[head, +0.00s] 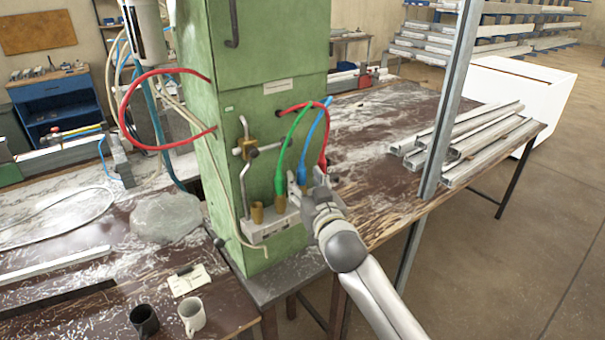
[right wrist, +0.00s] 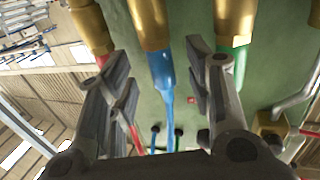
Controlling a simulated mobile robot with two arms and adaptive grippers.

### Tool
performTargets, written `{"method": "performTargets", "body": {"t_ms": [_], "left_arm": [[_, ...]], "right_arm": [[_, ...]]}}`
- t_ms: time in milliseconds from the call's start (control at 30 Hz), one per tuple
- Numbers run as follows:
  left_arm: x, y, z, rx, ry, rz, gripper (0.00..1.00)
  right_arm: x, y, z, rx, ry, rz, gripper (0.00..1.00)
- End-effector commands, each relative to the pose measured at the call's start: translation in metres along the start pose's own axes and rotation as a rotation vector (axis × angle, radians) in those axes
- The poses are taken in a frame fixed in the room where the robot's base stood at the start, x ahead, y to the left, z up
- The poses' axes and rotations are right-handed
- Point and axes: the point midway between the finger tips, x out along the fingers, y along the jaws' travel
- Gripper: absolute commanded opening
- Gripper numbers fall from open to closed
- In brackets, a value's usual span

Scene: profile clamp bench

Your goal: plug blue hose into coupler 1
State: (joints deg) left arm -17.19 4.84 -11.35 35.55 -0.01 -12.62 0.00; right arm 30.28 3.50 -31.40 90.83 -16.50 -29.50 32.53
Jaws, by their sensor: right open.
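The blue hose (head: 318,137) arches from the green cabinet (head: 255,110) down to a brass coupler (right wrist: 152,25), and its end appears seated there. My right gripper (head: 305,182) is at that end; in the right wrist view its open fingers stand either side of the blue hose (right wrist: 163,82), apart from it. The green hose (head: 283,150) and the red hose (head: 322,145) run to neighbouring brass couplers. The leftmost brass coupler (head: 257,212) on the pale block (head: 268,230) has no hose. I cannot read which coupler is number 1. My left gripper is out of view.
A valve with a metal pipe (head: 245,150) is left of the hoses on the cabinet. A large red hose loop (head: 122,108) hangs further left. Metal profiles (head: 470,140) lie on the right bench beside an upright post (head: 452,100). Two mugs (head: 191,316) stand front left.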

Motion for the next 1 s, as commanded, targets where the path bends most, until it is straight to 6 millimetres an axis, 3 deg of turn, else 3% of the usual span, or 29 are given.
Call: {"method": "performTargets", "body": {"t_ms": [233,667,1000], "left_arm": [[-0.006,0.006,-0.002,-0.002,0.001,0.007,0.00],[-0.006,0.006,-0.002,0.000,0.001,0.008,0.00],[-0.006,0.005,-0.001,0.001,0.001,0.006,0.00]], "right_arm": [[0.023,0.000,-0.001,0.000,0.000,0.000,0.47],[0.028,0.000,0.000,0.001,0.000,0.000,0.46],[0.027,0.000,0.000,0.001,0.000,0.000,0.02]]}}
